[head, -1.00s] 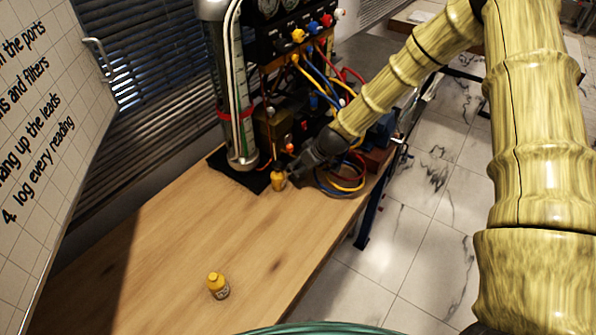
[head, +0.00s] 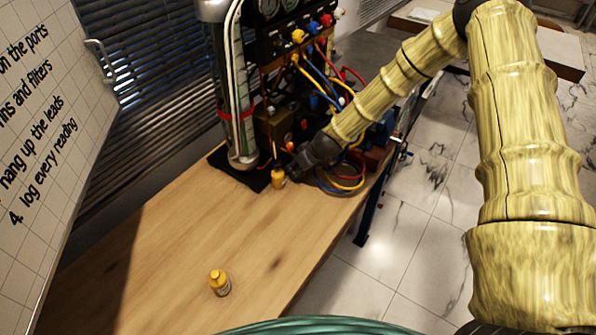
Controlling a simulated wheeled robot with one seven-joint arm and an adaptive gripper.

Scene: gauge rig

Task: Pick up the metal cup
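I cannot make out a metal cup in the head view. My gripper (head: 294,172) is low over the far end of the wooden table, in front of the gauge rig. Its dark fingers are small and partly lost against the dark rig, so I cannot tell whether they are open or shut. A small yellow bottle (head: 278,178) stands just left of the fingertips, very close to them. I cannot tell whether they touch it.
The gauge rig (head: 283,75) has a tall clear cylinder (head: 238,110) and coloured hoses. The table between the bottles is clear. A written whiteboard (head: 45,120) stands at left.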

